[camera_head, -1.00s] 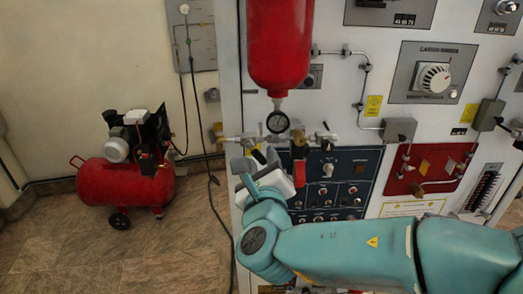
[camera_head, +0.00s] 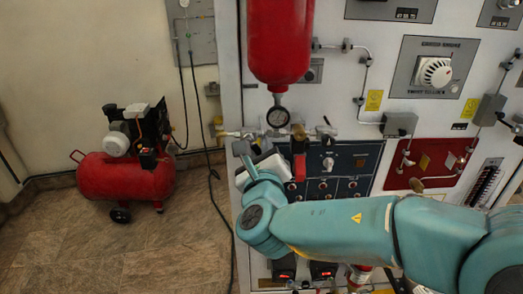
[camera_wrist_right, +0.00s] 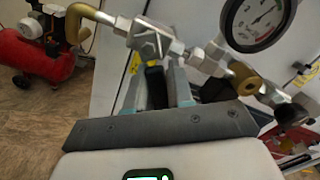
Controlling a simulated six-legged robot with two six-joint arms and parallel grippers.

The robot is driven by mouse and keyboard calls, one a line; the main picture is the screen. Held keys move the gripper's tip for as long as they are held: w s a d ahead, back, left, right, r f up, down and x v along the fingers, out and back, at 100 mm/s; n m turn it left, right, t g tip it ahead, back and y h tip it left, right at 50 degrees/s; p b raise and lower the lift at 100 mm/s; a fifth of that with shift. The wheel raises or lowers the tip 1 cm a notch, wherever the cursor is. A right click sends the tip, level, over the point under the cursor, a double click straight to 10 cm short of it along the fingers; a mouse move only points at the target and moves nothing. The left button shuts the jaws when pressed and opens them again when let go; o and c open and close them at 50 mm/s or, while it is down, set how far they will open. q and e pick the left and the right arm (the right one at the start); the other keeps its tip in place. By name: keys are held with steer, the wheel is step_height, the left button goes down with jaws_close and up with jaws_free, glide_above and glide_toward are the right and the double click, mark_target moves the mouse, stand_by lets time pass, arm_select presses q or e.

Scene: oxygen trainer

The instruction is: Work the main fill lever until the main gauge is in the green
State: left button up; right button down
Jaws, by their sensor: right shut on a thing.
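The round white main gauge (camera_head: 277,117) hangs below a red cylinder on the panel. It is larger in the right wrist view (camera_wrist_right: 262,18), cut by the top edge; its dial has coloured marks, but I cannot tell if the needle is in the green. A black lever (camera_wrist_right: 155,85) with a yellow band hangs from a silver valve (camera_wrist_right: 155,42), left of the gauge. My right gripper (camera_head: 243,158) is shut on this lever, its fingers (camera_wrist_right: 153,90) on both sides of it. In the head view the lever is mostly hidden by the gripper. My left gripper is not in view.
A red handle (camera_head: 300,167) hangs just right of my right gripper. A brass fitting (camera_wrist_right: 243,77) and pipes sit close by. The red cylinder (camera_head: 281,45) is above. A red compressor (camera_head: 120,180) stands on open floor at the left.

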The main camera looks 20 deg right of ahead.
steer(key=shift+w+a+f+m+b, duration=0.15)
steer(key=shift+a+m+b, duration=0.25)
steer(key=shift+m+b, duration=0.95)
steer(key=shift+w+a+f+m+b, duration=0.1)
steer(key=shift+a+m+b, duration=0.35)
steer(key=shift+m+b, duration=0.9)
steer(key=shift+w+a+f+m+b, duration=0.15)
steer(key=shift+a+m+b, duration=0.25)
steer(key=shift+m+b, duration=0.95)
steer(key=shift+n+b, duration=0.45)
steer(key=c, duration=1.1)
jaws_free()
steer(key=shift+s, duration=0.1)
steer(key=b+v, duration=0.1)
steer(key=v, duration=1.5)
steer(key=shift+s+r+b, duration=0.1)
steer(key=shift+s+b, duration=0.05)
steer(key=shift+b, duration=0.25)
